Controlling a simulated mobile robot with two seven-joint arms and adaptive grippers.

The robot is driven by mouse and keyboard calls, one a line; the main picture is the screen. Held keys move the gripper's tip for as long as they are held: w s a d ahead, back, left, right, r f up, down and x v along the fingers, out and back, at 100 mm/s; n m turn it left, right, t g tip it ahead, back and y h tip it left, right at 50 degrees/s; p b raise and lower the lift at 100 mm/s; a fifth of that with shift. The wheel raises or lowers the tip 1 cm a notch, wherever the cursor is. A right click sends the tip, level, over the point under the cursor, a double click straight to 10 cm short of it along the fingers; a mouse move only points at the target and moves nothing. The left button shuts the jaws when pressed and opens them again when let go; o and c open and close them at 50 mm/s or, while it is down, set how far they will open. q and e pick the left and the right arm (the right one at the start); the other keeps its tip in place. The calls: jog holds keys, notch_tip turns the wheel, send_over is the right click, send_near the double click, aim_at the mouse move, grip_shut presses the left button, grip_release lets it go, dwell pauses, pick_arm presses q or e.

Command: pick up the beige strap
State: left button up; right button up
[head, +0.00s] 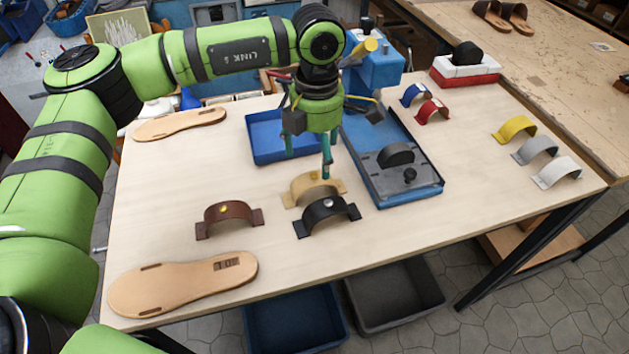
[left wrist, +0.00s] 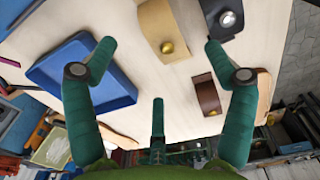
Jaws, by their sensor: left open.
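The beige strap (head: 301,188) is an arched band with a gold stud, standing on the table just behind the black strap (head: 327,215). My left gripper (head: 308,166) is open and empty above and slightly behind the beige strap, pointing down. One finger covers part of it in the head view. In the left wrist view the beige strap (left wrist: 159,28) shows at the top, between the spread fingers of the left gripper (left wrist: 160,46). The black strap (left wrist: 222,16) lies close beside it there. My right gripper is not in view.
A brown strap (head: 229,219) stands to the left. A blue tray (head: 268,155) and a blue tray with a grey fixture (head: 428,192) lie behind and to the right. Sandal soles (head: 183,284) lie at left. Blue, red, yellow, grey and white straps stand farther right.

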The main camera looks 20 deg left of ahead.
aim_at(314, 186)
pick_arm(q)
jog(key=f, duration=0.1)
jog(key=f+p, duration=0.1)
jog(key=f, duration=0.1)
jog(key=f+p, duration=0.1)
jog(key=shift+s+a+f, duration=0.1)
jog(key=shift+a+f, duration=0.15)
jog(key=shift+a, duration=0.15)
jog(key=shift+f+p, duration=0.35)
jog(key=shift+f, duration=0.25)
jog(key=shift+d, duration=0.1)
jog(key=c, duration=1)
